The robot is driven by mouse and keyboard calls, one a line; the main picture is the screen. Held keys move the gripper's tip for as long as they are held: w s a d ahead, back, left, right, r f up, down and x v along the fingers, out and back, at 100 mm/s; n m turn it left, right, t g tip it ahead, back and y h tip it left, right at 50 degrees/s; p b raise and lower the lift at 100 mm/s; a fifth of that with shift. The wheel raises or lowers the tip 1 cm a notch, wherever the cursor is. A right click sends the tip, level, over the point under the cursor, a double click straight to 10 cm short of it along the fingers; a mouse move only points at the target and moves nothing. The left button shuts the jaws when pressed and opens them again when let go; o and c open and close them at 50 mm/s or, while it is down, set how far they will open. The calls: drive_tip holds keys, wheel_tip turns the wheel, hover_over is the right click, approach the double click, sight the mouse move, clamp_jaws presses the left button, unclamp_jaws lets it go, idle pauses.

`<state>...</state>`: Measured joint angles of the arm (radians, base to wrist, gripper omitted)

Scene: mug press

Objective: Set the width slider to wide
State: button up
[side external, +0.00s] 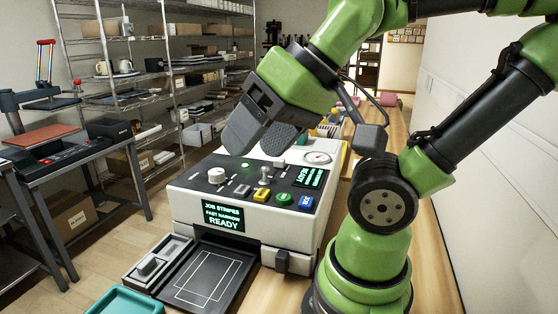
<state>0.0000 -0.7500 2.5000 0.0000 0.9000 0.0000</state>
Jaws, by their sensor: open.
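The white press has a dark control panel (225,187) on its sloped top. A front display (223,215) reads JOB STRIPES, FAST NARROW, READY. A white round knob (216,175) is at the panel's left, with a small grey control (242,190) right of it and an upright pale-tipped lever (266,172) further right. I cannot tell for sure which control is the width slider. My gripper (258,141) is open and empty, tilted down above the back of the panel and apart from it. It hides part of the press's rear.
Yellow (261,195), green (283,199) and blue (305,202) buttons line the panel's front right. A gauge (318,157) sits behind. A dark tray (207,278) and a grey block (150,265) lie in front, with a teal tray (125,301) at the lower left.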

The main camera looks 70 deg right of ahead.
drive_tip(key=shift+c, duration=0.9)
drive_tip(key=m+g+h, duration=0.2)
drive_tip(key=m+g, duration=0.5)
drive_tip(key=m, duration=0.7)
hover_over(280, 159)
wheel_tip(280, 159, down, 6)
wheel_tip(280, 159, down, 10)
drive_tip(key=shift+r, duration=0.1)
